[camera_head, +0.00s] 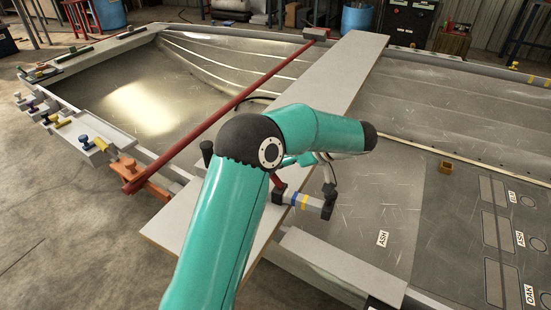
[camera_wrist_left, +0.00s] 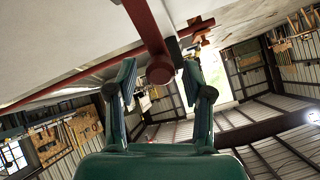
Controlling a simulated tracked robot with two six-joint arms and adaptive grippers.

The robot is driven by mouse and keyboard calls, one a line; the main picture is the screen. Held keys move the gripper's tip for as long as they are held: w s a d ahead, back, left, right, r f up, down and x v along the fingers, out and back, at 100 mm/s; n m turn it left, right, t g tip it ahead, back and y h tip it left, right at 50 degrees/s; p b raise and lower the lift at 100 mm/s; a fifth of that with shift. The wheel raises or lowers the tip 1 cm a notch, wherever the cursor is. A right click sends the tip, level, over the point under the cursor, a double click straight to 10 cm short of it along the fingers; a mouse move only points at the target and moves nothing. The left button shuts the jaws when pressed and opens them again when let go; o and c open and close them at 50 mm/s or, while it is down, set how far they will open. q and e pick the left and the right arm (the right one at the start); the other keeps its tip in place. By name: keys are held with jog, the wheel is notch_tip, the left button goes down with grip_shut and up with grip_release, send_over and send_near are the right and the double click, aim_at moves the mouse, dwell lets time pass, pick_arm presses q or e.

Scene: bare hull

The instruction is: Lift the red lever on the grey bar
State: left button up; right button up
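In the left wrist view the red lever (camera_wrist_left: 148,28) comes down from the top and ends in a round tip. My left gripper (camera_wrist_left: 159,78) is open, with one teal finger on each side of that tip. I see a gap on both sides; depth contact is unclear. My right gripper is in neither view.
A long red pole (camera_head: 230,105) runs across the hull on the left, with an orange clamp (camera_head: 150,186) near its near end. Several clamps lie along the left edge.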

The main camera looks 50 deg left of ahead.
pick_arm(q)
jog(key=shift+w+r, duration=0.1)
jog(key=shift+r, duration=0.05)
jog(key=v, duration=1.1)
jog(key=shift+w+d, duration=0.15)
jog(key=shift+d, duration=0.2)
